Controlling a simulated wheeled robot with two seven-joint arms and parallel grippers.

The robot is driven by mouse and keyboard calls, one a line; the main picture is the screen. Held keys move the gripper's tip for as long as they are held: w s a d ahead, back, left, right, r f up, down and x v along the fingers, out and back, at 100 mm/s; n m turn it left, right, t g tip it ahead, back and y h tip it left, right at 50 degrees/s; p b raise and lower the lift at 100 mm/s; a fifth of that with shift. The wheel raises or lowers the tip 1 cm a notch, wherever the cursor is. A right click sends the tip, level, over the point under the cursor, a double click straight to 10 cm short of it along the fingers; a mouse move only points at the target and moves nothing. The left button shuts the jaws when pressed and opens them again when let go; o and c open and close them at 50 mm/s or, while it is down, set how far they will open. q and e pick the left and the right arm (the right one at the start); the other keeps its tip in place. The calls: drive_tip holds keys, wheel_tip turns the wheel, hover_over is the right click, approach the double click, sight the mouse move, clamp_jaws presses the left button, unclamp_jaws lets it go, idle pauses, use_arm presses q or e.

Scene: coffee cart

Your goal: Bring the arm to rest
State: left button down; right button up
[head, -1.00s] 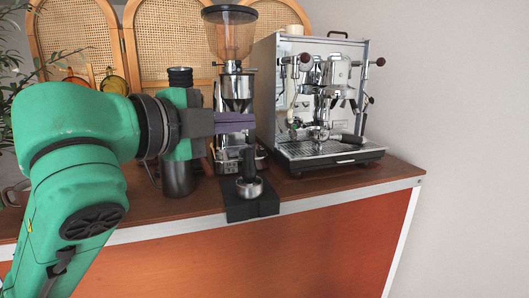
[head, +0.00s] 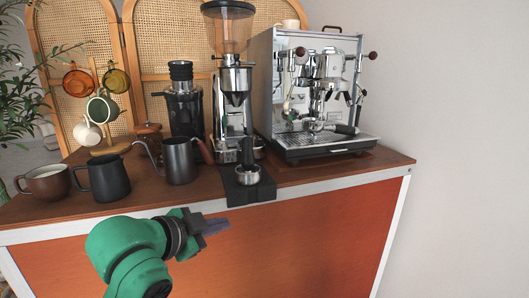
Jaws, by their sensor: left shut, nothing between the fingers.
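My left gripper (head: 216,227) is in the head view, in front of the cart's orange front panel and below the counter edge. Its fingers are shut with nothing between them, and they point right. The green left arm (head: 128,250) comes in from the lower left. The gripper appears clear of everything on the counter. My right gripper is not in view.
The wooden counter (head: 205,189) holds a brown cup (head: 46,183), a black pitcher (head: 106,178), a kettle (head: 180,160), a mug tree (head: 118,148), grinders (head: 232,95), a tamping stand (head: 240,193) and an espresso machine (head: 318,95). The space before the panel is free.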

use_arm(q)
drive_tip(key=s+a+f+n+g+y, duration=0.2)
drive_tip(key=s+a+f+n, duration=0.15)
drive_tip(key=f, duration=0.65)
drive_tip(key=s+a+f+n+g+y, duration=0.1)
drive_tip(key=s+a+f+n, duration=0.3)
drive_tip(key=f, duration=0.5)
drive_tip(key=s+a+f+n+g+y, duration=0.2)
drive_tip(key=s+a+f, duration=0.1)
drive_tip(key=s+f, duration=0.35)
drive_tip(key=s+a+f+n+g+y, duration=0.1)
drive_tip(key=s+a+f+n+g, duration=0.15)
drive_tip(key=s+f, duration=0.45)
wheel_tip(320, 180, down, 14)
drive_tip(key=g, duration=0.1)
drive_tip(key=s+a+f+g, duration=0.1)
drive_tip(key=s+f, duration=0.9)
drive_tip(key=f, duration=0.5)
drive_tip(key=s+a+r+p, duration=0.2)
drive_tip(key=s+r+p, duration=0.7)
drive_tip(key=p, duration=1)
wheel_tip(320, 180, up, 4)
drive_tip(key=shift+s+a+f+m, duration=0.15)
drive_tip(key=shift+s+m, duration=0.1)
drive_tip(key=shift+m, duration=0.15)
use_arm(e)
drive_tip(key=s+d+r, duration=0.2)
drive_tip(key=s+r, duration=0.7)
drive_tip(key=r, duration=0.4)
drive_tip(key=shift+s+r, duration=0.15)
